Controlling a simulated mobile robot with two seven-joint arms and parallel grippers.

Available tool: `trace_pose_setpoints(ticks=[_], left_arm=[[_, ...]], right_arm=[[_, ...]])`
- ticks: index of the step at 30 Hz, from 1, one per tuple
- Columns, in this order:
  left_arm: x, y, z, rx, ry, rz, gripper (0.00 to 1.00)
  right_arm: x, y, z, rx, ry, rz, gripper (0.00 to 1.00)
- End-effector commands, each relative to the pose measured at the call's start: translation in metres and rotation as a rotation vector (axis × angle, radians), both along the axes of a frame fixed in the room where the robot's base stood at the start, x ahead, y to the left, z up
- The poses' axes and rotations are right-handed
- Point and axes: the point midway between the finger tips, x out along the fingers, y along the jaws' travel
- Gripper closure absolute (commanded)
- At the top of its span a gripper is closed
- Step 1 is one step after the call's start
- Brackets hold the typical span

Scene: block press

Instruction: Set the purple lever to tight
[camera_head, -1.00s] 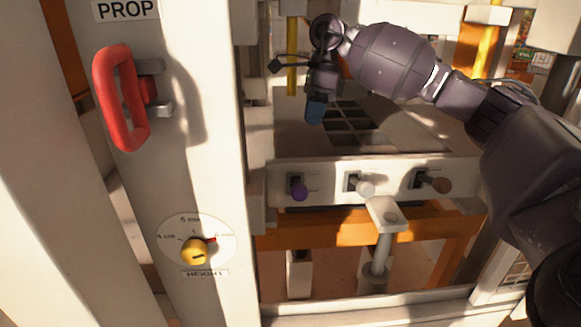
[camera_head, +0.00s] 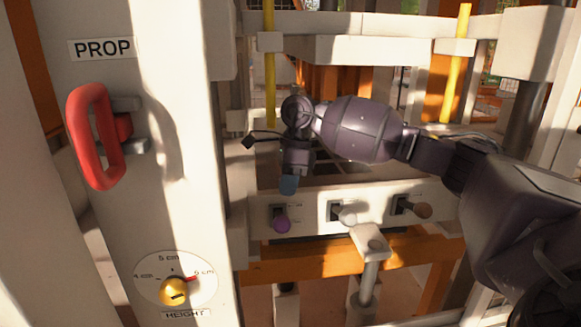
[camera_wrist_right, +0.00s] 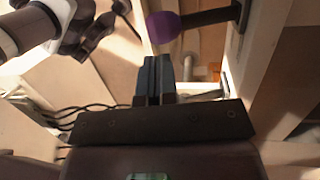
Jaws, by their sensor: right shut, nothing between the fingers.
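The purple lever (camera_head: 281,224) is the leftmost of three levers on a pale crossbar panel (camera_head: 310,212) in the head view. Its round knob sits low at its slot; the small markings beside it are too small to read. In the right wrist view the purple knob (camera_wrist_right: 164,27) and its dark shaft show beyond the fingertips. My right gripper (camera_head: 288,184) points down just above the purple lever, with blue fingertips. It also shows in the right wrist view (camera_wrist_right: 153,62), its fingers together and empty, apart from the knob. My left gripper is not in view.
A white-knobbed lever (camera_head: 348,218) and a brown-knobbed lever (camera_head: 424,210) stand to the right. A metal post with a flat top (camera_head: 371,240) rises before the panel. A red handle (camera_head: 95,137) and a yellow height dial knob (camera_head: 174,291) are on the left upright.

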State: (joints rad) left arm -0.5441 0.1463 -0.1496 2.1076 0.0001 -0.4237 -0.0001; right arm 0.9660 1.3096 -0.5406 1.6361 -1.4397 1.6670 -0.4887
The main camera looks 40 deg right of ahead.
Motion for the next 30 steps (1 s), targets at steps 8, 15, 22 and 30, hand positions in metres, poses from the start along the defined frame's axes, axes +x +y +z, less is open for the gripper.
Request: trace_pose_setpoints(ticks=[8,15,22,30], left_arm=[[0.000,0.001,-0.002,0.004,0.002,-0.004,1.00],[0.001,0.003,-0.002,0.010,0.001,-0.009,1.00],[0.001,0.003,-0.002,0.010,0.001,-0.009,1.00],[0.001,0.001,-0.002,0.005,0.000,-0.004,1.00]], right_arm=[[-0.003,0.010,-0.038,-0.001,0.002,0.001,1.00],[-0.003,0.013,-0.048,0.001,-0.001,0.000,1.00],[-0.003,0.013,-0.048,-0.001,-0.001,0.000,1.00],[-0.004,0.013,-0.052,-0.014,-0.019,0.001,1.00]])
